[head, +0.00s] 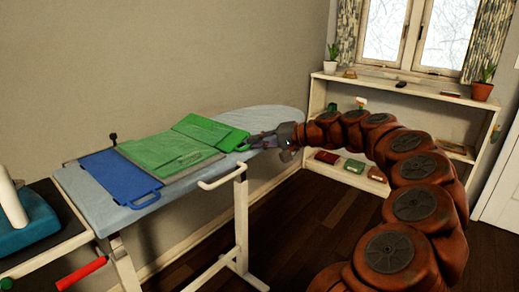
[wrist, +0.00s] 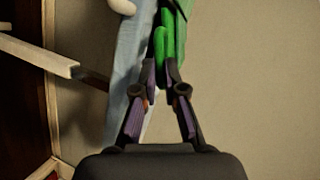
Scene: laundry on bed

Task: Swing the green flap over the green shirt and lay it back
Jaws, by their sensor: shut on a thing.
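The green flap (head: 210,131) is at the right end of the folding board on the ironing board, with its handle (head: 236,141) toward my gripper. The green shirt (head: 168,152) lies flat to the left of it. My gripper (head: 262,141) is at the flap's right edge, shut on the handle. In the wrist view, the fingertips of my gripper (wrist: 162,70) close around the green handle (wrist: 160,46). The green flap (wrist: 180,28) extends beyond them there. How far the flap is tilted is hard to tell.
A blue flap (head: 118,180) with a handle lies at the left of the shirt on the ironing board (head: 272,115). A pale rail (head: 222,174) sticks out at the front. A low shelf (head: 400,95) with plants and books stands at the back right. Open floor lies between.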

